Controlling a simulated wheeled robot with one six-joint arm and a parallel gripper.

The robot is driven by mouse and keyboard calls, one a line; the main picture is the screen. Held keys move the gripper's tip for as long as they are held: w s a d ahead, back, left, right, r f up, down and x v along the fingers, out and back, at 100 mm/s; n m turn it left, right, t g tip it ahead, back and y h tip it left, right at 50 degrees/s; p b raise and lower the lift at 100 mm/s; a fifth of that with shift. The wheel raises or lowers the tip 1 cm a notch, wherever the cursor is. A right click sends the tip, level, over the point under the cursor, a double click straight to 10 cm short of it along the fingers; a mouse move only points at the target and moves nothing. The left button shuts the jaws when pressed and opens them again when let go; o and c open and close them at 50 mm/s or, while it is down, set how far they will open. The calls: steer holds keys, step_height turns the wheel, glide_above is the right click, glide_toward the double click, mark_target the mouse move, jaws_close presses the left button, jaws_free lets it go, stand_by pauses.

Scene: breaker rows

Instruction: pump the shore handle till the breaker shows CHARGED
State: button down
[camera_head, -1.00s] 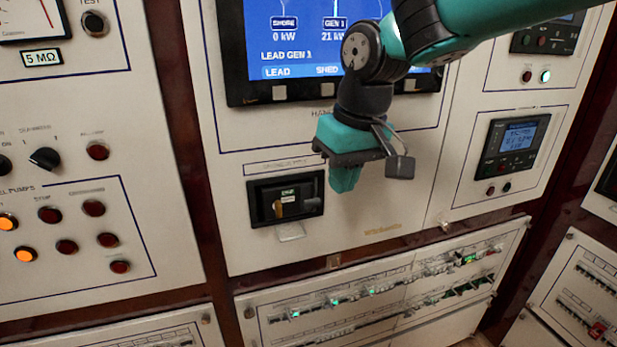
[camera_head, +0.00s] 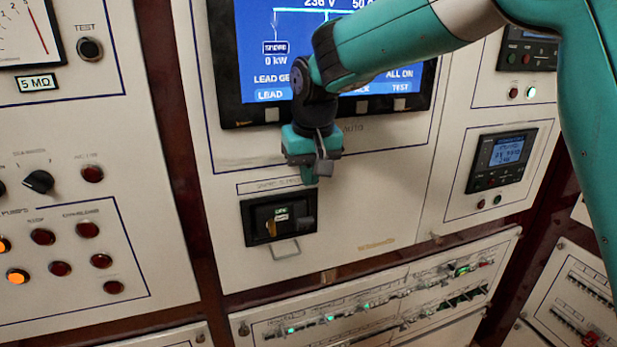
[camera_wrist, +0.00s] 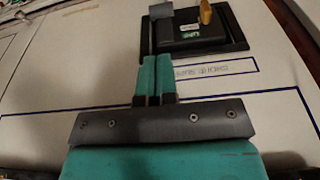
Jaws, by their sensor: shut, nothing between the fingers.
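The shore breaker (camera_head: 255,227) is a black recessed unit in the white panel, below the big screen. On its face are a brass-yellow part (camera_head: 271,229), a grey handle-like block (camera_head: 304,223) and a small green-and-white label (camera_head: 281,213), whose wording is too small to read. In the wrist view the breaker (camera_wrist: 228,38) is at the top, upside down, with the grey block (camera_wrist: 162,12) on the left. My gripper (camera_head: 311,176) is shut and empty, just above the breaker's upper right part and apart from it. Its fingers (camera_wrist: 156,72) lie together in the wrist view.
The screen (camera_head: 290,50) is right above my gripper. A row of small breakers (camera_head: 370,300) with green lights runs below. Lamps and knobs fill the left panel (camera_head: 75,210). Bare panel lies right of the breaker.

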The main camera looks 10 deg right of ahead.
mark_target(305, 221)
steer(key=f, duration=0.2)
steer(key=w+f+p, duration=0.1)
steer(key=f, duration=0.2)
steer(key=f+p, duration=0.1)
steer(key=f, duration=0.1)
steer(key=shift+w+f, duration=0.2)
steer(key=shift+f, duration=0.15)
steer(key=shift+a, duration=0.15)
